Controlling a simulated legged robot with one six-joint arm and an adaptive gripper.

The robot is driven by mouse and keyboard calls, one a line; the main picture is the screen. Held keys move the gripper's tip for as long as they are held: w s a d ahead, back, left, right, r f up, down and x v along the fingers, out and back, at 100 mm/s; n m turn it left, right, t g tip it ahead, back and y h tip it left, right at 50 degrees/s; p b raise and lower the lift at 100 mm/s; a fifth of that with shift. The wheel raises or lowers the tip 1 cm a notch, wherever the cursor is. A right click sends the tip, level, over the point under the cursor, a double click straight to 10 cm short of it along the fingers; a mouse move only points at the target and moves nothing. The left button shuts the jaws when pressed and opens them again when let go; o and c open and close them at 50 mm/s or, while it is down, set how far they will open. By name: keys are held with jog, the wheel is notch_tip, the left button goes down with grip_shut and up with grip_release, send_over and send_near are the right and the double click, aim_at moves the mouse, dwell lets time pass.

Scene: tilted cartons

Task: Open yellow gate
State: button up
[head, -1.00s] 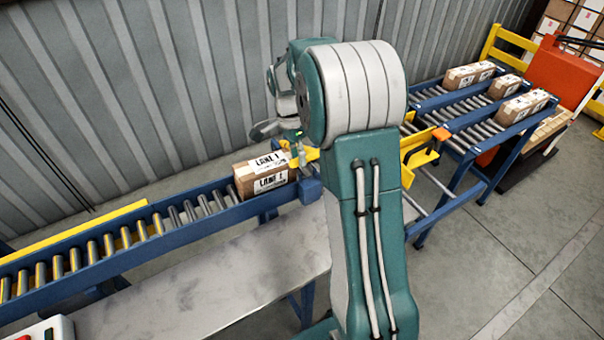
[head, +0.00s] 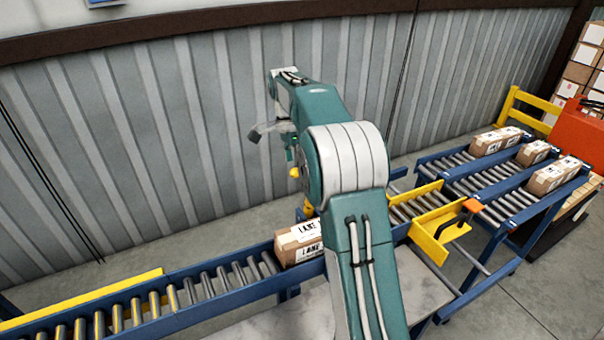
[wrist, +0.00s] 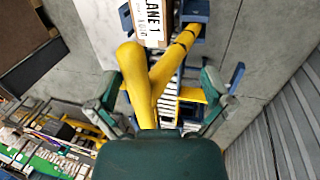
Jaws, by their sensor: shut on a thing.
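The yellow gate (wrist: 172,68) shows in the wrist view as long yellow bars that meet in a V and run down between my fingers. In the head view, a small yellow part (head: 295,172) shows just below my gripper (head: 278,142), and more yellow (head: 308,208) shows beside the arm; my arm hides the rest. My gripper (wrist: 158,102) is shut on a yellow bar of the gate, though its fingers look widely spaced. A carton marked LANE 1 (head: 298,243) sits on the roller conveyor (head: 215,290) by the gate; it also shows in the wrist view (wrist: 150,20).
Right of my arm are a yellow bracket (head: 432,235) with an orange-topped part and roller lanes (head: 470,180) carrying several cartons. A corrugated wall (head: 190,130) stands close behind the arm. An orange cabinet (head: 567,135) is at the far right.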

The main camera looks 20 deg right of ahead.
jog(key=shift+w+a+f, duration=0.1)
jog(key=shift+w+f, duration=0.15)
jog(key=shift+w, duration=0.3)
jog(key=shift+w+a+f, duration=0.1)
jog(key=shift+w+f, duration=0.1)
jog(key=shift+w, duration=0.8)
grip_shut()
jog(key=shift+o, duration=2.1)
grip_release()
jog(key=shift+d+r, duration=0.1)
jog(key=v, duration=0.7)
jog(key=shift+w+r, duration=0.15)
jog(key=shift+r, duration=0.05)
